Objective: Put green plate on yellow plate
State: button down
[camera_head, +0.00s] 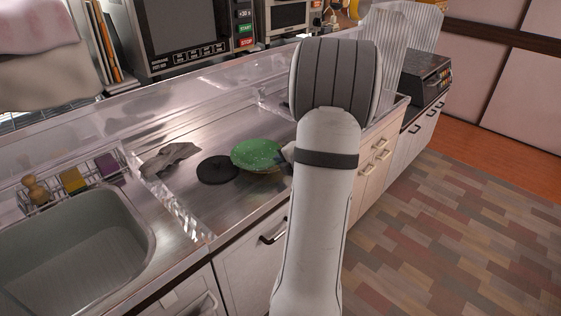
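The green plate (257,152) is over the steel counter, right of the round black disc. It looks slightly tilted. A pale yellowish rim (266,171) shows just under its front right edge and may be the yellow plate. I cannot tell whether the two touch. My gripper (287,154) is at the right edge of the green plate, and only a small grey part of it shows. My own arm hides the rest, so I cannot see its fingers or whether they grip the plate.
A round black disc (218,169) and a crumpled grey cloth (170,157) lie on the counter to the left. A sink (75,245) is at the lower left, with a clear rack (75,181) behind it. A microwave (190,35) stands at the back.

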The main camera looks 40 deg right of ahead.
jog(key=shift+f, duration=0.3)
jog(key=c, duration=1.6)
grip_release()
jog(key=shift+r, duration=0.1)
